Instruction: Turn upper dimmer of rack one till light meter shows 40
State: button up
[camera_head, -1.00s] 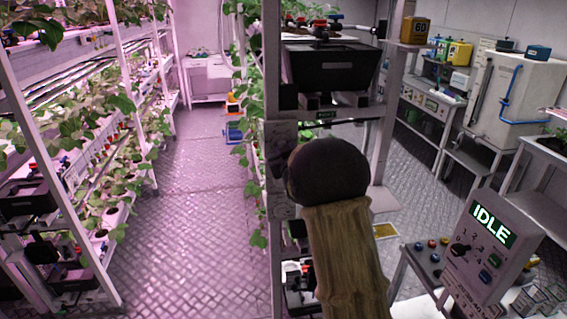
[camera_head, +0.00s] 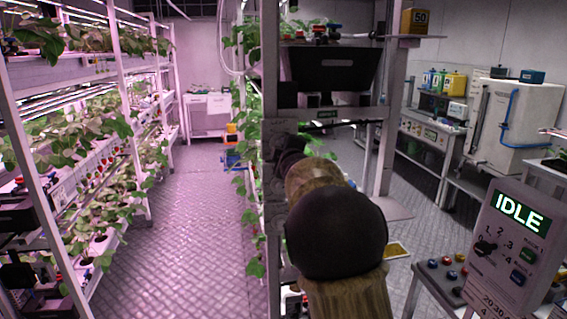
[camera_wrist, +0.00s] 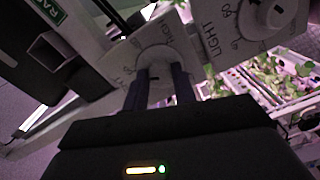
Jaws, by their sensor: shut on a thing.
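The light meter (camera_head: 420,20) is a small orange-brown box on top of the rack at the upper right of the head view; it reads 50. In the wrist view, a white round dimmer knob (camera_wrist: 155,62) sits on a pale plate marked LIGHT. My gripper (camera_wrist: 158,80) has its two dark fingers on either side of this knob, shut on it. A second LIGHT dimmer (camera_wrist: 275,14) shows at the upper right, apart from my gripper. In the head view my arm largely hides the dimmers on the rack post.
A planted rack (camera_head: 85,75) lines the left side, with a clear aisle floor (camera_head: 195,220) beside it. A control panel (camera_head: 505,240) reading IDLE stands at the lower right. A white tank (camera_head: 520,110) and a bench with containers are at the back right.

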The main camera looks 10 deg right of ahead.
jog(key=n+b, duration=0.8)
jog(key=n, duration=0.2)
jog(key=shift+a+f+n, duration=0.1)
jog(key=shift+n, duration=0.2)
dwell(0.4)
jog(key=o, duration=1)
jog(key=shift+s, duration=0.1)
